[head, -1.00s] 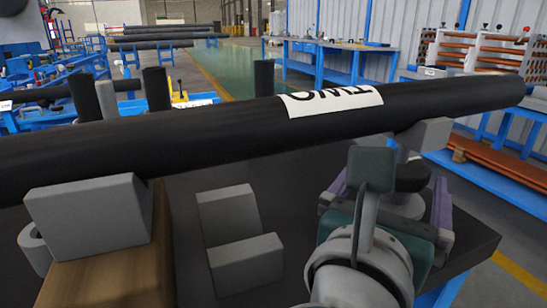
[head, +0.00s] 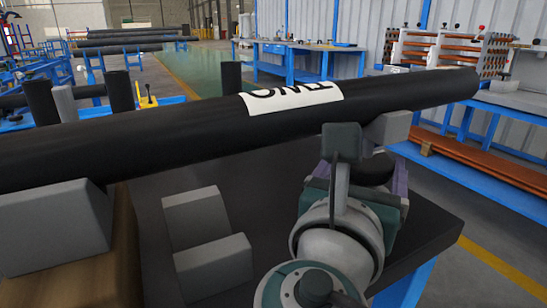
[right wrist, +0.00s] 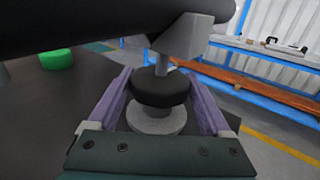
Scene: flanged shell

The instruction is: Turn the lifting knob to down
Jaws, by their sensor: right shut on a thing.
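The lifting knob (right wrist: 160,88) is a black round knob under a grey support block (right wrist: 183,38), on a round grey base (right wrist: 157,119). In the head view the knob (head: 371,170) is partly hidden behind my right gripper (head: 362,172). My right gripper (right wrist: 158,84) has its purple fingers on both sides of the knob and is shut on it. The black pipe (head: 210,122) with a white label rests over the support block (head: 388,129). No mark of the knob's turning direction is readable. My left gripper is out of view.
A dark table top (head: 435,222) lies under the knob. Grey angled blocks (head: 205,235) stand on it to the left, beside a wooden block (head: 95,275). A green round thing (right wrist: 57,60) shows in the wrist view. A blue rack (head: 480,165) stands beyond on the right.

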